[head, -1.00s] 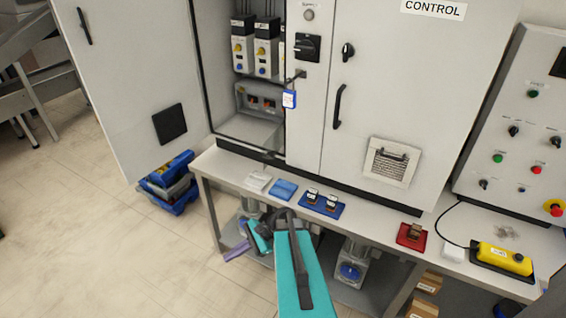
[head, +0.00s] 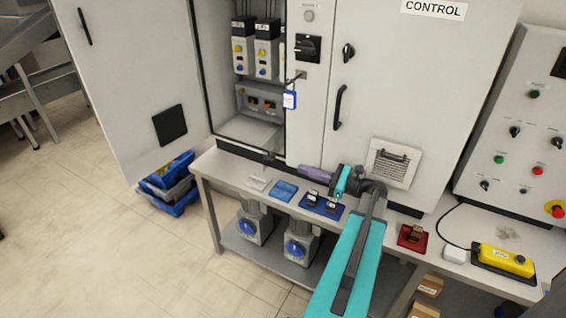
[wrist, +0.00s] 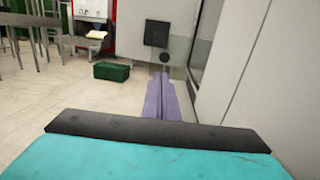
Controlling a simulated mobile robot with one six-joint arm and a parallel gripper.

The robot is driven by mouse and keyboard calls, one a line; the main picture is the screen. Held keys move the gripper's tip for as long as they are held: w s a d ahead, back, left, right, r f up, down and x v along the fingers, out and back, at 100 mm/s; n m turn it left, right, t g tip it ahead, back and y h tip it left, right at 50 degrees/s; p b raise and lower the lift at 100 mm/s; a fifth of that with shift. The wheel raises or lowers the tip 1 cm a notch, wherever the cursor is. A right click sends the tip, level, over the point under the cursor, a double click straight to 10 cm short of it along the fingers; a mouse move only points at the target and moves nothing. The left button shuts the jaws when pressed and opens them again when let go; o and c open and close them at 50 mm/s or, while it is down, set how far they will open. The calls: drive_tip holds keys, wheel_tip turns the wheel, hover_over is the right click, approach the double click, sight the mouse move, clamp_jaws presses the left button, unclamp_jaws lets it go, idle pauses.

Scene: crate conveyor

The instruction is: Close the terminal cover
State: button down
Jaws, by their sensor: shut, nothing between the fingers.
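My gripper (head: 303,169) has purple fingers, shut and empty. It points left above the back of the bench, just in front of the cabinet's lower edge. In the wrist view the closed fingers (wrist: 164,76) point at a round dark knob (wrist: 165,59). The knob seems to sit on a see-through panel (wrist: 195,55), which looks like the terminal cover standing open. Whether the fingertips touch it cannot be told. The grey terminal box (head: 262,100) is inside the open cabinet, its terminals exposed. The clear panel is hard to make out in the head view.
The large cabinet door (head: 130,80) stands open at left. A blue-and-white tag (head: 289,99) hangs beside the opening. The bench holds a blue pad (head: 284,191), a blue tray (head: 322,206), a red tray (head: 412,238) and a yellow pendant (head: 504,259). The floor at left is mostly clear.

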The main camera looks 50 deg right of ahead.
drive_tip(key=shift+s+d+r, duration=0.35)
drive_tip(key=shift+d+r, duration=0.05)
drive_tip(key=shift+d, duration=0.05)
drive_tip(key=shift+w+a, duration=0.1)
drive_tip(key=shift+w, duration=0.05)
drive_tip(key=p+x, duration=0.2)
drive_tip(key=x, duration=0.7)
drive_tip(key=shift+w+p, duration=0.35)
drive_tip(key=shift+p, duration=0.05)
